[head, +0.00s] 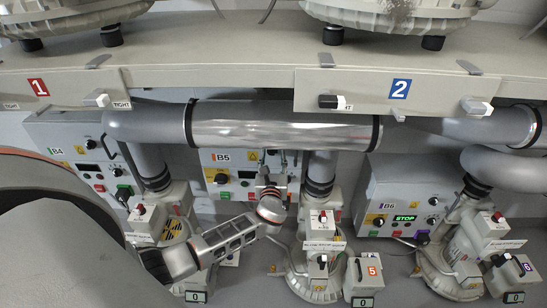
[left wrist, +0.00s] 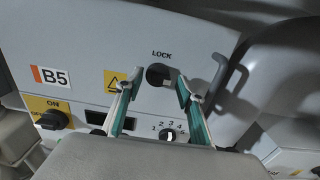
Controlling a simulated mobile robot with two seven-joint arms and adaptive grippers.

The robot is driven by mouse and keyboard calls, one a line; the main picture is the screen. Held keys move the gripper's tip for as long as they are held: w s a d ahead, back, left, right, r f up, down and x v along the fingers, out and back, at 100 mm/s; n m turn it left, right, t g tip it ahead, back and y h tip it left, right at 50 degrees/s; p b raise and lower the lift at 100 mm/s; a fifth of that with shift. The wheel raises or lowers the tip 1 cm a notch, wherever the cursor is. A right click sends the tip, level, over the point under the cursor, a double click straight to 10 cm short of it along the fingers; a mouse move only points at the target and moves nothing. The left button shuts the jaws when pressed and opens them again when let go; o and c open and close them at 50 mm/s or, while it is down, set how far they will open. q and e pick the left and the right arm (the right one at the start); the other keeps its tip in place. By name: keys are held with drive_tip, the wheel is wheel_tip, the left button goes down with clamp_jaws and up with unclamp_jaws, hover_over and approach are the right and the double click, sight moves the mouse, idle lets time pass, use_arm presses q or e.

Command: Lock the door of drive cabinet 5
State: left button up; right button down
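Drive cabinet B5 (head: 238,163) stands in the middle of the head view, below a large grey pipe. In the left wrist view its grey door (left wrist: 90,40) fills the upper part, with the B5 label at left. The dark round LOCK knob (left wrist: 158,75) sits under the word LOCK. My left gripper (left wrist: 160,79) is open, with one finger on each side of the knob in the picture; I cannot tell whether they touch it. In the head view my left gripper (head: 272,158) is in front of the cabinet's right part, hiding the lock. My right gripper is not in view.
A dark curved door handle (left wrist: 222,72) is right of the knob. A yellow-backed ON switch (left wrist: 48,115) and a numbered dial (left wrist: 168,134) are below. Cabinets B4 (head: 75,130) and B6 (head: 405,185) flank B5. The shelf (head: 230,65) and pipe (head: 280,128) lie above.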

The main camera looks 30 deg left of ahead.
use_arm(q)
drive_tip(key=shift+w+a, duration=0.15)
drive_tip(key=shift+w, duration=0.1)
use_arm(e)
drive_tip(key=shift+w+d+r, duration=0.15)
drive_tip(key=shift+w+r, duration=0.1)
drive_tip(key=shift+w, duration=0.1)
use_arm(q)
drive_tip(key=c, duration=0.9)
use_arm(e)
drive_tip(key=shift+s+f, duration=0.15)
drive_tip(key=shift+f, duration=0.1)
